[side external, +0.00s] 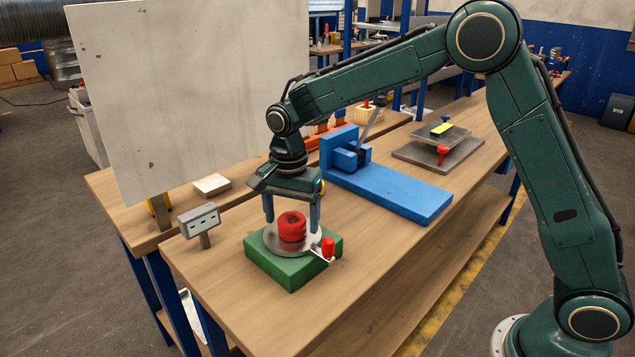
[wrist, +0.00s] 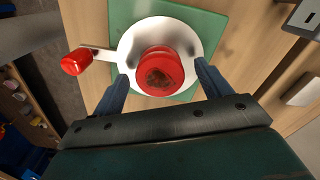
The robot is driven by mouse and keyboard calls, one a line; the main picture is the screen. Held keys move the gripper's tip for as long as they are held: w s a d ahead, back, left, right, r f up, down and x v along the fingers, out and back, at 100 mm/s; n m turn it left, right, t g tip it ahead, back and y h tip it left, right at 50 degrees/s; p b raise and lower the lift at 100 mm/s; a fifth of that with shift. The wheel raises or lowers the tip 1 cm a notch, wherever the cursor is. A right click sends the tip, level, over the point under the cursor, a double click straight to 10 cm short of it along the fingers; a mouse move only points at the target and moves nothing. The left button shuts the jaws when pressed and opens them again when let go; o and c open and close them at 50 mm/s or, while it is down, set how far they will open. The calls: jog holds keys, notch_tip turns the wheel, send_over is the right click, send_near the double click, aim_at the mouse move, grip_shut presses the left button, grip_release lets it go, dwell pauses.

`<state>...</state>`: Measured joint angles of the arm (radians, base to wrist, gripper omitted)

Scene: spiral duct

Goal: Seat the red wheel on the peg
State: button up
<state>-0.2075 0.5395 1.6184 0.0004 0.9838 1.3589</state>
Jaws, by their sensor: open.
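The red wheel (side external: 291,229) is a short red cylinder with a dark, worn top, also seen in the wrist view (wrist: 158,72). It appears over the middle of a pale round plate (side external: 272,243) on a green block (side external: 292,274). An arm from the plate carries a small red knob (side external: 328,248), seen at the left in the wrist view (wrist: 75,62). My gripper (side external: 292,218) is open and points down, its blue fingers on either side of the wheel, with gaps visible in the wrist view. No peg shows; whether one is under the wheel I cannot tell.
A blue fixture (side external: 385,188) stands behind and to the right. A grey box on a post (side external: 201,221) is at the left, near a large upright pale panel (side external: 190,95). A grey plate stand (side external: 440,155) is farther back. The wooden bench (side external: 400,245) is clear at the front right.

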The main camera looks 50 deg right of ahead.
aim_at(292, 219)
jog(key=shift+r, duration=0.15)
notch_tip(292, 219, up, 14)
jog(key=shift+f, duration=0.2)
dwell(0.5)
jog(key=shift+s, duration=0.1)
dwell(0.6)
jog(key=s+d+r+n+t, duration=0.2)
jog(key=s+d+r+n, duration=0.15)
jog(key=s, duration=0.45)
jog(key=s+d+r+n+t, duration=0.1)
jog(key=s+d+r+n, duration=0.2)
jog(key=s, duration=0.5)
jog(key=s+d+f+n+t, duration=0.1)
jog(key=s+f+n, duration=0.2)
jog(key=s, duration=0.4)
jog(key=s+d+f+n+t, duration=0.1)
jog(key=s+d+f+n, duration=0.1)
jog(key=s, duration=0.5)
notch_tip(292, 219, down, 2)
jog(key=shift+d+n+t, duration=0.3)
jog(key=shift+n, duration=0.55)
